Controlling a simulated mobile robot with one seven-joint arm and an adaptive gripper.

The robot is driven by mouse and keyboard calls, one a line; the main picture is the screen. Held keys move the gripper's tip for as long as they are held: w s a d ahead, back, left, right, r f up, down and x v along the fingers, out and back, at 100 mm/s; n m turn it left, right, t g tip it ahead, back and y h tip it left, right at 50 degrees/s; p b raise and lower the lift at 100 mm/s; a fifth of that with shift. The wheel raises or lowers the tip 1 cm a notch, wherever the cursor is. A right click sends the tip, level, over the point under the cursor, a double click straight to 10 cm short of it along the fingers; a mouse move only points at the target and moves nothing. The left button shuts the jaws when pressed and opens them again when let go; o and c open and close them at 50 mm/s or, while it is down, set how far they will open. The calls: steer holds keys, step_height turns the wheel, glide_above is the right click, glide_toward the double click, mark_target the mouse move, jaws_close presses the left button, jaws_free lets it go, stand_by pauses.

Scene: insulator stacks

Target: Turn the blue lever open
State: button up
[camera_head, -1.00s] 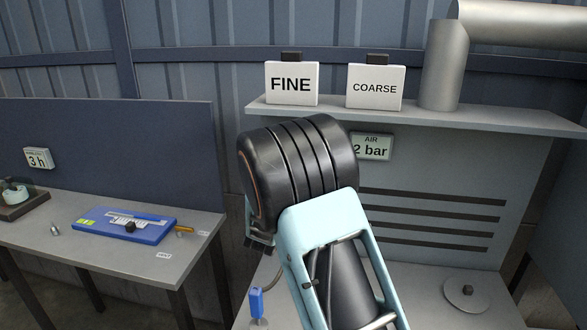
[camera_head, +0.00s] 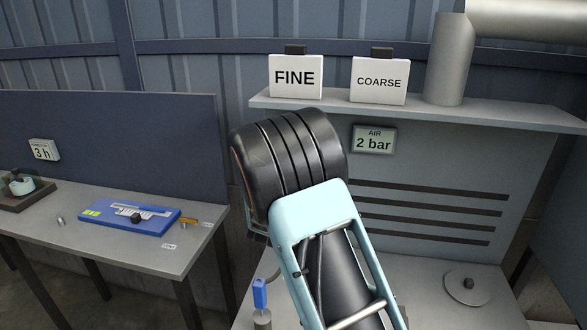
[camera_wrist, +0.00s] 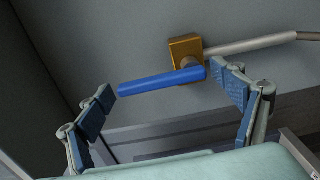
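The blue lever (camera_wrist: 150,83) shows in the wrist view as a straight bar lying nearly level across the picture, its right end slightly higher. Its right end meets a brass valve block (camera_wrist: 186,47) on a grey surface. My gripper (camera_wrist: 164,86) is open, with one blue-padded finger beyond each end of the lever. The right finger is close to the lever's right end; I cannot tell whether they touch. In the head view my arm hides the valve, and most of my gripper is hidden too.
A grey pipe (camera_wrist: 250,45) runs right from the valve. In the head view, a small blue object (camera_head: 260,293) stands on the bench beside my arm. A shelf (camera_head: 480,114) carries FINE (camera_head: 295,77) and COARSE (camera_head: 379,81) signs. An AIR sign (camera_head: 374,139) reads 2 bar.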

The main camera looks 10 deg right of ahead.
steer(key=shift+s+a, duration=0.1)
steer(key=v, duration=1.2)
